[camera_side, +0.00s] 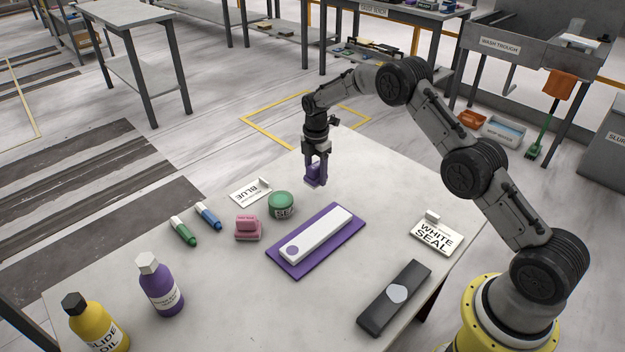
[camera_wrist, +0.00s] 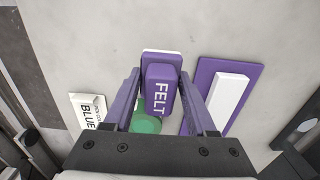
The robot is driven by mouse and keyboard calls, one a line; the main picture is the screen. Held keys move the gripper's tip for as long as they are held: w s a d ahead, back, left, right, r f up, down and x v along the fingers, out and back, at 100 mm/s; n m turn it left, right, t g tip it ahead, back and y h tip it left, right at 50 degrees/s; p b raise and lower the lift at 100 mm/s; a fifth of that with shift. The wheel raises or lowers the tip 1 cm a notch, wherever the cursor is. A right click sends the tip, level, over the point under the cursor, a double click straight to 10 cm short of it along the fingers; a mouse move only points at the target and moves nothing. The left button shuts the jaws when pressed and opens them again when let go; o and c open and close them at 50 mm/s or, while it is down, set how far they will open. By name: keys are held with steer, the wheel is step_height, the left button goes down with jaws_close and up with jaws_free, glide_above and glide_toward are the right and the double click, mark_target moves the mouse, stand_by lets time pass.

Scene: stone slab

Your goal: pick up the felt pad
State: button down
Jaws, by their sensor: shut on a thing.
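The felt pad is a purple block with a white layer and the word FELT on it; in the wrist view the felt pad (camera_wrist: 161,88) sits between my two fingers. My gripper (camera_wrist: 163,100) is shut on it. In the side view my gripper (camera_side: 316,180) points down over the far part of the slab, with the purple felt pad (camera_side: 314,174) between its fingers. The pad appears a little above the slab or close to it; the exact gap is hard to tell.
On the slab (camera_side: 190,270) stand a green round tin (camera_side: 281,205), a pink block (camera_side: 247,228), a purple mat (camera_side: 342,245) with a white bar (camera_side: 318,232), two marker pens, two bottles, a dark block (camera_side: 394,297), a BLUE card (camera_side: 249,192) and a WHITE SEAL card (camera_side: 436,237).

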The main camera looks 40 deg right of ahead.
steer(key=s+a+r, duration=0.1)
steer(key=s+r, duration=0.7)
steer(key=s, duration=0.4)
steer(key=shift+a, duration=0.4)
steer(key=shift+s+r, duration=0.1)
steer(key=shift+s, duration=0.05)
steer(key=c, duration=0.8)
jaws_free()
steer(key=shift+c, duration=0.2)
steer(key=c, duration=0.6)
steer(key=shift+o, duration=0.2)
